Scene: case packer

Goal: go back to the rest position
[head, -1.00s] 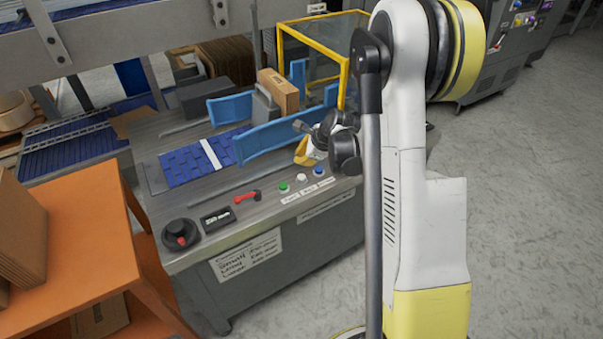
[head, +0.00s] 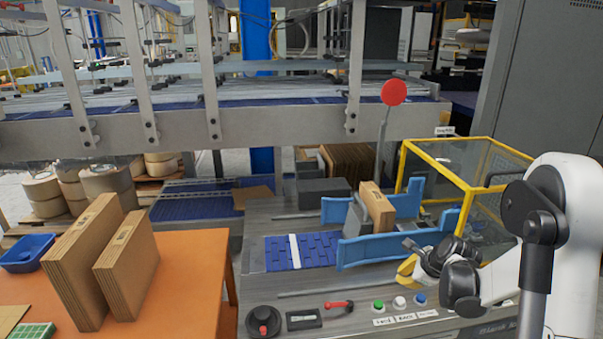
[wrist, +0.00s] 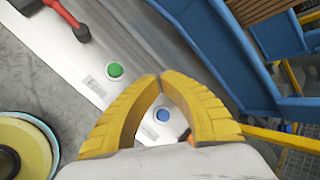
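My gripper (head: 406,270) is in the head view, over the right part of the control panel, behind the row of push buttons. It is partly hidden by my dark wrist joints. In the wrist view my gripper (wrist: 160,77) shows two yellow fingers whose tips meet. They are shut with nothing held between them. The blue button (wrist: 163,115) shows through the gap below the tips. The green button (wrist: 115,70) is to the left of the fingers. In the head view the green button (head: 378,306), white button (head: 399,302) and blue button (head: 419,298) stand in a row.
Blue guide rails (head: 395,246) flank a carton (head: 377,207) behind my gripper. A yellow-framed guard (head: 465,180) stands at the right. A red-handled lever (head: 339,306) and black knob (head: 263,321) are on the panel. An orange table (head: 190,275) holds flat cartons at left.

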